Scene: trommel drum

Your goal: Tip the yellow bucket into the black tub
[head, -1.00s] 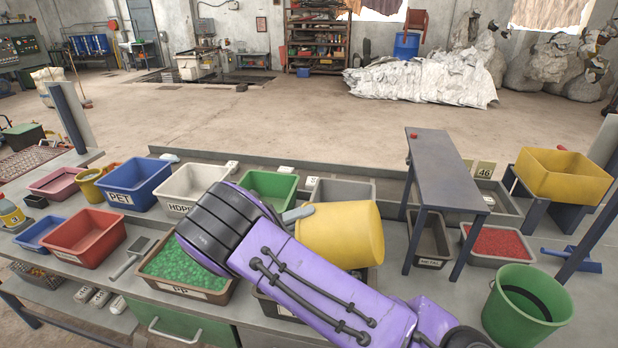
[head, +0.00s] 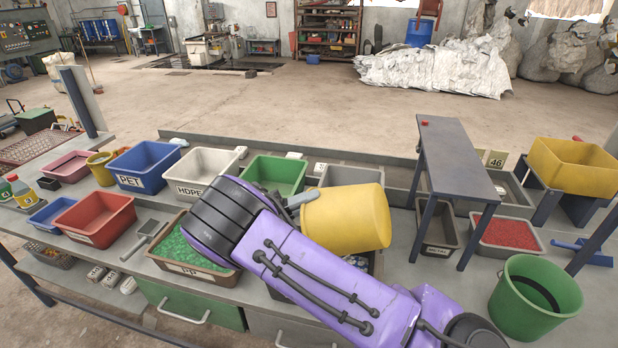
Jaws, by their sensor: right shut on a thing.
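The yellow bucket (head: 348,220) is in the middle of the head view, lying well over on its side in the air. My right gripper (head: 304,198) is shut on it at its left side; a grey finger shows there, and my purple forearm hides much of the rest. I cannot see into the bucket or tell whether anything is coming out. A dark tub, perhaps the black tub (head: 376,264), shows only as a sliver below and behind the bucket. My arm and the bucket cover most of it. My left gripper is not in view.
A PP tray of green pieces (head: 188,267) stands left of my arm. A grey raised stand (head: 455,155) and a tray of red pieces (head: 507,251) are to the right. A green bucket (head: 535,320) is at front right. Bins labelled PET (head: 140,181) and HDPE (head: 203,190) stand behind.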

